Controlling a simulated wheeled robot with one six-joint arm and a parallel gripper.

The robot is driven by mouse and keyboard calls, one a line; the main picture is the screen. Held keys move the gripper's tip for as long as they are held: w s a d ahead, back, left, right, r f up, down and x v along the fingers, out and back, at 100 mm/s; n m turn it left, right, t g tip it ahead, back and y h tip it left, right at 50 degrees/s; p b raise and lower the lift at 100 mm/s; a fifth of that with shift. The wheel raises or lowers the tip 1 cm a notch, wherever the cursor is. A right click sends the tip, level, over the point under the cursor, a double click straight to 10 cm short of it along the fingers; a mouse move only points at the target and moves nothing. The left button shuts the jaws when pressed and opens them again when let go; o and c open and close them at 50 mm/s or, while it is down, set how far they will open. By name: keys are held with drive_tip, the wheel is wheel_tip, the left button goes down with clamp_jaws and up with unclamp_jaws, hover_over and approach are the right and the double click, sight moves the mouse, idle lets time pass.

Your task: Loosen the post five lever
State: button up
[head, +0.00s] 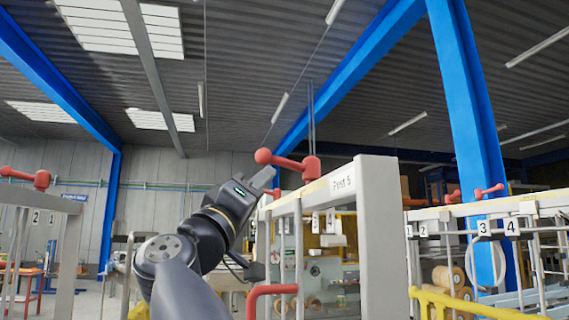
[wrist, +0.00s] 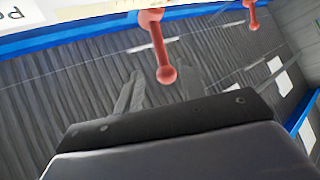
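The post five lever (head: 288,161) is a red bar with a ball knob at its left end and a round hub at its right, on top of the frame marked "Post 5" (head: 342,184). In the wrist view the lever (wrist: 159,50) hangs from the top edge, with its knob between the lines of the two fingers. I cannot tell whether either finger touches the knob.
A second red lever (wrist: 252,14) shows at the wrist view's upper right. Another red lever (head: 40,179) tops the left frame. More stand on the right frame (head: 530,206), near number tags. A yellow rail (head: 470,305) and red handle (head: 272,290) are low in front.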

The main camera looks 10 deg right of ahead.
sight(282, 164)
drive_tip(key=p+x, duration=0.5)
drive_tip(key=x, duration=0.3)
drive_tip(key=shift+w+d+r, duration=0.15)
drive_tip(key=shift+d+r, duration=0.05)
drive_tip(key=shift+r, duration=0.1)
drive_tip(key=shift+p+x, duration=0.35)
drive_tip(key=shift+x, duration=0.5)
drive_tip(key=shift+f, duration=0.1)
drive_tip(key=shift+c, duration=0.4)
clamp_jaws()
